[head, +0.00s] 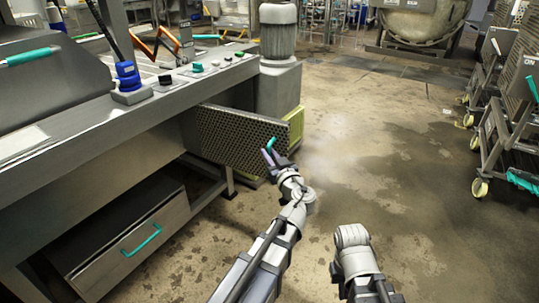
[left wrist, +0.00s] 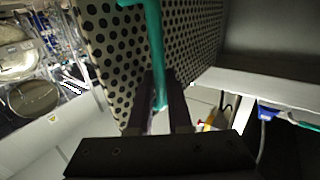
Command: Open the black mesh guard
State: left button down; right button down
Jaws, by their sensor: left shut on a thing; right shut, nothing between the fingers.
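The black mesh guard (head: 232,137) is a dark perforated panel under the machine's worktop, standing out at an angle from the machine's front. Its teal handle (head: 272,142) is near the panel's outer end. My left gripper (head: 268,157) is at this handle, shut on it. In the left wrist view the gripper's two dark fingers (left wrist: 160,103) close around the lower part of the teal handle (left wrist: 154,50), in front of the perforated panel (left wrist: 108,45). My right arm shows at the bottom of the head view, but its fingers are out of sight.
The steel worktop (head: 80,125) with a blue-based lever and buttons runs above the guard. A grey motor column (head: 279,85) and yellow-green panel (head: 295,122) stand behind it. A drawer (head: 130,240) is at lower left. The floor (head: 380,150) to the right is clear; wheeled racks (head: 505,125) line the right side.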

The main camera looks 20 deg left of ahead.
pick_arm(q)
jog(key=c, duration=0.8)
grip_release()
jog(key=shift+c, duration=0.2)
jog(key=v, duration=0.7)
jog(key=shift+s+d, duration=0.25)
jog(key=shift+s, duration=0.05)
